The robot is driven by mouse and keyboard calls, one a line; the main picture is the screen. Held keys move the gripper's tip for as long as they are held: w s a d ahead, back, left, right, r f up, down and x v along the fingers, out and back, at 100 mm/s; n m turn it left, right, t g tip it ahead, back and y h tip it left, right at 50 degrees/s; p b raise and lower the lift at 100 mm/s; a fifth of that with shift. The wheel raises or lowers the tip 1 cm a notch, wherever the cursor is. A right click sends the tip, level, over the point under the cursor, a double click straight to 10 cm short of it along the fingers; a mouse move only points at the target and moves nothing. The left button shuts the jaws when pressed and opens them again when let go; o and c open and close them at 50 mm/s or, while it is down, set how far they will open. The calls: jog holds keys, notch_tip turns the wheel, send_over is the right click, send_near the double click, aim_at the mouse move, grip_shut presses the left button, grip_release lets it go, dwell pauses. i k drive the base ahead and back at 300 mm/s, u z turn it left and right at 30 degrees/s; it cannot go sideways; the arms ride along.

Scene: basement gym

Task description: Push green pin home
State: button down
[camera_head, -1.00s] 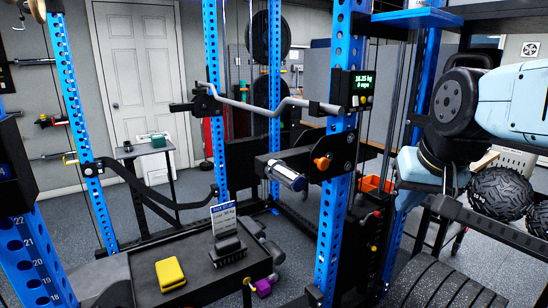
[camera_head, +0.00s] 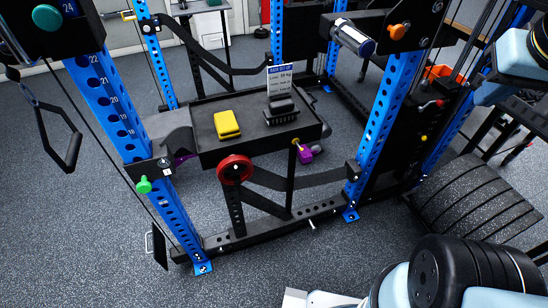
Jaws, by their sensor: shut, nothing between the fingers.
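The green pin (camera_head: 144,185) shows at the left of the head view. It sticks out to the front left of a black bracket (camera_head: 152,170) on the left blue upright (camera_head: 133,125). A dark gap or shaft between its knob and the upright is too small to judge, so I cannot tell how deep it sits. My gripper is not in view. Only parts of my arm show, at the right edge and bottom right, well apart from the pin.
A black tray table (camera_head: 203,153) holds a yellow block (camera_head: 227,124) and a small sign (camera_head: 281,80). A red round knob (camera_head: 235,169) is below its front edge. A cable handle (camera_head: 62,140) hangs left of the upright.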

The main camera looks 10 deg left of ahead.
aim_at(144, 187)
jog(key=z, duration=1)
jog(key=i, duration=0.1)
jog(key=u, duration=3.1)
jog(key=k, duration=0.8)
jog(key=u, duration=0.2)
jog(key=i, duration=0.8)
jog(key=z, duration=0.1)
